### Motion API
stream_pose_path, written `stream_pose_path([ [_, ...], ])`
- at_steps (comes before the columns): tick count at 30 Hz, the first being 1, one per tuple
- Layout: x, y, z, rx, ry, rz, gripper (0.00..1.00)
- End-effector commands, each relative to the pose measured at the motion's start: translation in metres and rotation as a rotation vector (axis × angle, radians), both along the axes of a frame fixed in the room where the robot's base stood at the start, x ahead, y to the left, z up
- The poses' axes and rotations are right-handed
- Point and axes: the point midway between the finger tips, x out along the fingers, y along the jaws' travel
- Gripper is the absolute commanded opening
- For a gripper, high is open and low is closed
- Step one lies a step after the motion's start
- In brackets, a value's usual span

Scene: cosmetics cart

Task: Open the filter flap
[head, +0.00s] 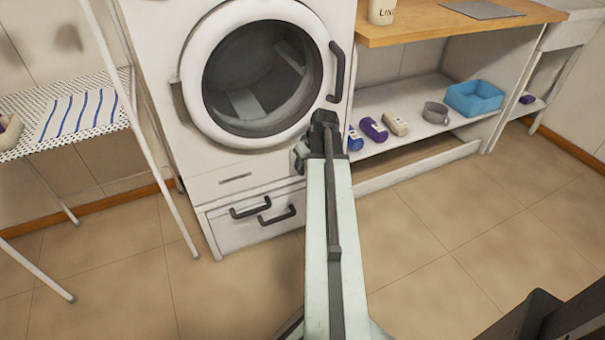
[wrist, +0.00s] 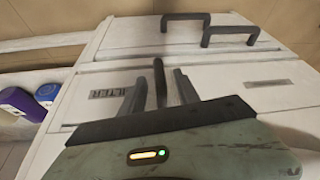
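The filter flap is the white panel with a label reading "ILTER" (wrist: 108,93), its first letter not visible, low on the white washing machine's front (head: 235,165). A dark upright bar (wrist: 160,82), seemingly the flap's handle, stands between my fingers in the wrist view. My gripper (wrist: 160,95) is open, with one finger on each side of this bar. I cannot tell whether either finger touches it. The flap looks closed. In the head view my gripper (head: 320,125) covers the flap area below the round door (head: 262,75).
A drawer (head: 225,230) with two dark handles (head: 277,212) is below. To the right, a low shelf (head: 415,92) holds bottles (head: 373,129), a grey mug (head: 435,112) and a blue bin (head: 475,97). The floor in front is clear.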

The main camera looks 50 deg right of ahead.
Motion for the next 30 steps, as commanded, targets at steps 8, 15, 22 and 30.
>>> stream_pose_path([
  [8, 0.015, -0.004, -0.042, 0.000, 0.000, -0.001, 0.38],
  [15, 0.015, -0.004, -0.039, 0.000, 0.000, -0.002, 0.38],
  [22, 0.015, -0.004, -0.039, 0.000, 0.000, -0.003, 0.00],
  [30, 0.015, -0.004, -0.039, 0.002, 0.000, -0.004, 0.00],
])
